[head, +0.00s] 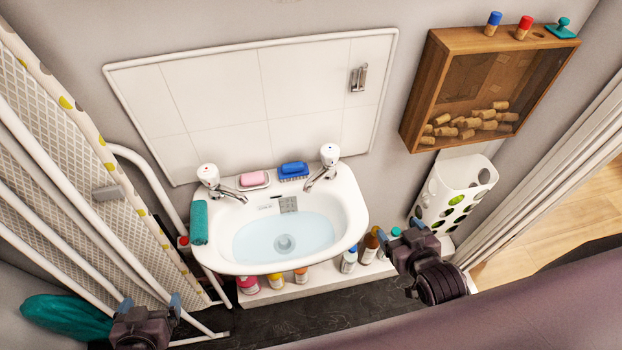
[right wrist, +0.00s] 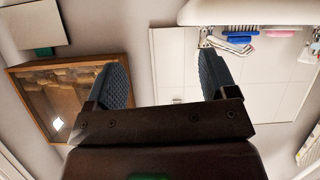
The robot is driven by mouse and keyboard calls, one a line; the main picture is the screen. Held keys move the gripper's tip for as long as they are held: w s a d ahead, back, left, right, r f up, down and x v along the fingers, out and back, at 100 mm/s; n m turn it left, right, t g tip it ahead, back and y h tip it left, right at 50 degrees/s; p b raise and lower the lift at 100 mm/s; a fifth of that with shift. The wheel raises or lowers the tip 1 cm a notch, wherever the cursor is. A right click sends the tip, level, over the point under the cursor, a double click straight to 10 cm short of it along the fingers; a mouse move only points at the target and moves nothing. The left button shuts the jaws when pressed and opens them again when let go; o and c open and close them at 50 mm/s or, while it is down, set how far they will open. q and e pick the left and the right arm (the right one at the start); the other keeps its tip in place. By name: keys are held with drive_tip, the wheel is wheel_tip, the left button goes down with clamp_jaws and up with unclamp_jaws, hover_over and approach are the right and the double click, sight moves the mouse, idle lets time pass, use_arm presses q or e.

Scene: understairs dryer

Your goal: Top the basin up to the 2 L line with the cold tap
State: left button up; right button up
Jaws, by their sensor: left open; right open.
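The white basin (head: 345,212) holds a shallow pool of clear pale-blue water (head: 262,238). A small dark mark shows on its back wall near the grey overflow grid (head: 289,204); I cannot read it. A left tap (head: 208,175) and a right tap (head: 329,156), both white-topped chrome, stand on the back rim; no stream shows from either, and I cannot tell which is cold. My right gripper (head: 400,234) is open and empty, right of the basin, apart from the right tap. My left gripper (head: 149,304) is open and empty at lower left.
Pink soap (head: 253,179), a blue brush (head: 293,170) and a teal cloth (head: 200,222) lie on the rim. Bottles (head: 349,261) stand below. A cork-filled wooden box (head: 412,110) and white holder (head: 455,195) are at right; an ironing board (head: 60,130) is at left.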

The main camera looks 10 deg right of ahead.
drive_tip(key=w+r+n+t, duration=0.1)
drive_tip(key=w+n, duration=0.1)
drive_tip(key=w, duration=0.3)
drive_tip(key=n+t+y+b, duration=0.2)
drive_tip(key=n+t+y, duration=0.25)
drive_tip(key=n, duration=2.45)
approach(336, 158)
drive_tip(key=w+d, duration=0.1)
drive_tip(key=w+d+g, duration=0.1)
drive_tip(key=shift+w+d+r+y, duration=0.15)
drive_tip(key=shift+w+r+y, duration=0.15)
drive_tip(key=shift+r, duration=0.1)
drive_tip(key=n, duration=0.2)
drive_tip(key=a+n+y, duration=0.1)
drive_tip(key=n, duration=0.2)
drive_tip(key=shift+s+f, duration=0.2)
drive_tip(key=n, duration=0.3)
drive_tip(key=shift+s+a+g+y, duration=0.1)
drive_tip(key=shift+a+g+y, duration=0.15)
drive_tip(key=shift+a+y, duration=0.1)
drive_tip(key=x, duration=1)
drive_tip(key=shift+w+p, duration=0.3)
drive_tip(key=shift+w, duration=0.05)
drive_tip(key=shift+c, duration=0.3)
